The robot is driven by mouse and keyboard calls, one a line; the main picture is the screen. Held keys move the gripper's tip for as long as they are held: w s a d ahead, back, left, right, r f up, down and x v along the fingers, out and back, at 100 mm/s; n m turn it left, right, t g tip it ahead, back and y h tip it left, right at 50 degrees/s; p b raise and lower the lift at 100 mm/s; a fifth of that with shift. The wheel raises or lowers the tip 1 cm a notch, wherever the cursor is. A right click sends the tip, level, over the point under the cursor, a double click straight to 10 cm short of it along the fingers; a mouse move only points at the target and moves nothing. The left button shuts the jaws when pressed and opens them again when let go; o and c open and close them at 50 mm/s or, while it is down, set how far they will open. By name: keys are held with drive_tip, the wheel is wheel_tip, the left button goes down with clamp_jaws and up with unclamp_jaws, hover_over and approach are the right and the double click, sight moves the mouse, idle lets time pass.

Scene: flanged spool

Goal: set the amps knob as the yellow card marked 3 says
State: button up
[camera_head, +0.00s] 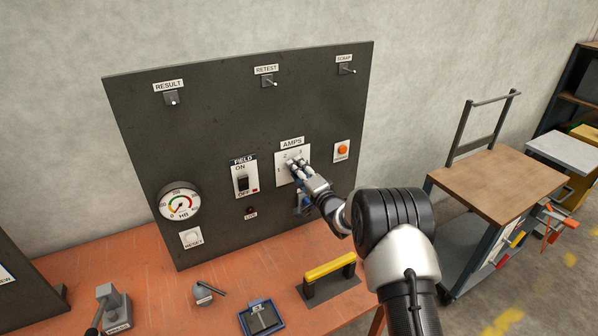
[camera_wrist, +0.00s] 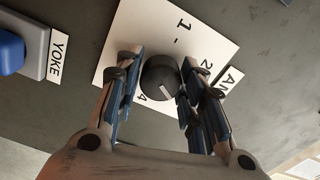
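The amps knob (camera_wrist: 158,76) is a round dark knob on a white plate (camera_wrist: 122,32) under the AMPS label (camera_head: 292,142). In the wrist view a short pale mark on its face lies toward the lower right. The numerals 1, 2 and 4 show around it; my fingers hide part of the scale. My gripper (camera_wrist: 160,77) has one finger on each side of the knob, and both fingertips look to be against it. In the head view my gripper (camera_head: 297,168) covers the knob. I cannot make out a yellow card marked 3 in either view.
The dark panel also carries a FIELD switch (camera_head: 242,182), a gauge (camera_head: 180,203), a RESET button (camera_head: 191,238), an orange button (camera_head: 342,149) and top levers. A blue YOKE control (camera_wrist: 12,50) is close beside my gripper. A yellow handle (camera_head: 330,267) stands on the bench.

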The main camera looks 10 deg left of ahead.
drive_tip(key=shift+o, duration=1.4)
drive_tip(key=v, duration=1.2)
